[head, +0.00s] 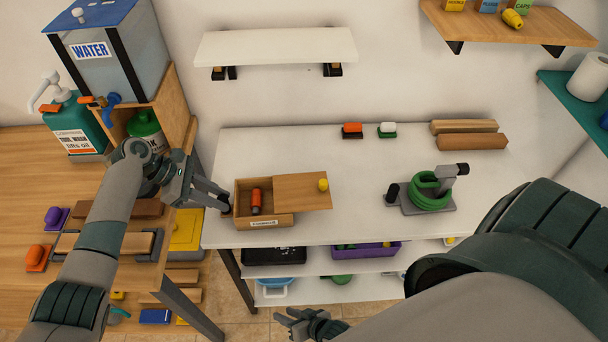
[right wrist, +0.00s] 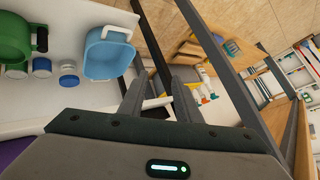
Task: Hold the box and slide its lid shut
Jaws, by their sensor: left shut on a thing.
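A wooden box (head: 281,219) with a label on its front sits on the white table near its front edge. Its flat lid (head: 298,190), with a yellow knob (head: 323,184), is slid to the right and overhangs the right end. The left part is open and shows a red-orange item (head: 256,201) inside. My left gripper (head: 228,204) is shut on the box at its left end; the exact contact is small in view. My right gripper (head: 302,323) is below the tabletop in front of the shelves, away from the box. In the right wrist view its fingers (right wrist: 159,97) are apart and empty.
A green hose reel (head: 429,193) stands right on the table. Two brushes (head: 352,130) and wooden bars (head: 470,142) lie at the back. Lower shelves hold a purple bin (head: 365,256) and a blue tub (right wrist: 108,54). The tabletop just right of the lid is clear.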

